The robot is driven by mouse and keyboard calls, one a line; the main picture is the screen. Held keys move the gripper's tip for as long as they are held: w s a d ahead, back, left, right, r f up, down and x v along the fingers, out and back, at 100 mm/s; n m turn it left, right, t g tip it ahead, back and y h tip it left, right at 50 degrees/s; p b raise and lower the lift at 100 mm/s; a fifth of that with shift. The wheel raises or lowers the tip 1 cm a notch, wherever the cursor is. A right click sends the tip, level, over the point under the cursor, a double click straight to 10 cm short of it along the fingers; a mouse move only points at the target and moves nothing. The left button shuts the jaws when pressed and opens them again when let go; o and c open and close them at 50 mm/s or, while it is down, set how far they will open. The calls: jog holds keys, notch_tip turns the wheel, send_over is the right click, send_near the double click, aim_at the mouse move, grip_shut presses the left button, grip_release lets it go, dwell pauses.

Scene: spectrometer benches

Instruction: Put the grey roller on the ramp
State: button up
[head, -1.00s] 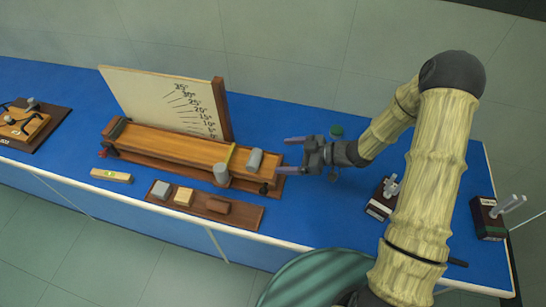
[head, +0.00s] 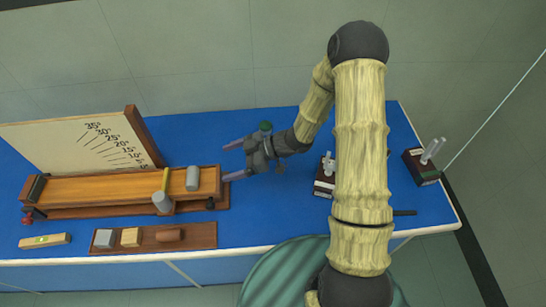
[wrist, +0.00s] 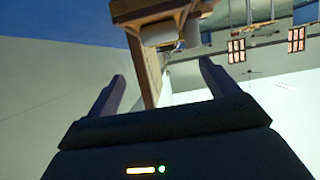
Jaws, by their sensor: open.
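The wooden ramp (head: 105,188) stands on the blue bench, with an angle board (head: 70,140) behind it. One grey cylinder (head: 193,178) rests at the ramp's right end, right of a yellow line. A second grey cylinder (head: 162,201) is at the ramp's front edge by that line; I cannot tell what supports it. Which one is the task's roller is unclear. My gripper (head: 231,161) is open and empty, just right of the ramp's end and apart from both cylinders. In the wrist view my open fingers (wrist: 162,72) point toward wooden parts and a pale cylinder (wrist: 160,32).
A brown tray (head: 205,236) in front of the ramp holds a grey block, a wooden block and a brown cylinder. A level (head: 44,240) lies left of it. Dark holders (head: 325,185) with pale pegs stand to the right. Bench between gripper and tray is clear.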

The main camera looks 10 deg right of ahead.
jog(key=w+d+r+m+t+h, duration=0.25)
jog(key=d+m+h, duration=0.2)
jog(key=d, duration=0.25)
jog(key=w+d+r+m+t+h, duration=0.1)
jog(key=d+r+m+t+h, duration=0.25)
jog(key=d+h, duration=0.25)
jog(key=s+d+r+m+g+h, duration=0.1)
jog(key=s+r+m, duration=0.1)
jog(key=s, duration=0.3)
jog(key=s+d+r+m+g+h, duration=0.1)
jog(key=s+d+r+m+g, duration=0.1)
jog(key=s+m, duration=0.2)
jog(key=s+d+r+m+g+h, duration=0.1)
jog(key=s+d+m, duration=0.1)
jog(key=s, duration=0.4)
jog(key=shift+s+r+m+g, duration=0.3)
jog(key=shift+r+m, duration=0.1)
jog(key=shift+m, duration=0.1)
